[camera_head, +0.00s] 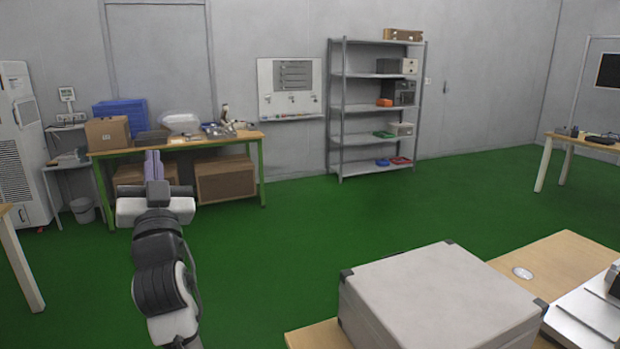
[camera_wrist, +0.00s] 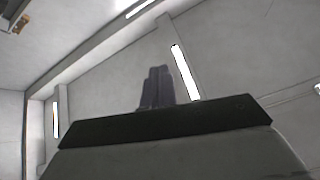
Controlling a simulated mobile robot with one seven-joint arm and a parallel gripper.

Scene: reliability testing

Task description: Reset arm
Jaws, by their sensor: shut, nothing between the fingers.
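My arm stretches up from the bottom left of the head view, with my gripper (camera_head: 153,164) at its far end. The gripper's two fingers lie together, shut and empty, and point up and away. In the wrist view the fingers (camera_wrist: 157,88) stand side by side against the pale wall and ceiling. Nothing is near them there. In the head view the fingertips overlap the far workbench (camera_head: 195,144) in the picture; no contact shows.
A grey case (camera_head: 440,290) sits on a wooden table (camera_head: 570,262) at the front right. A metal shelf (camera_head: 375,141) stands at the back wall. Cardboard boxes (camera_head: 225,178) lie under the workbench. Another table (camera_head: 578,141) is at the far right. The green floor (camera_head: 330,225) between is clear.

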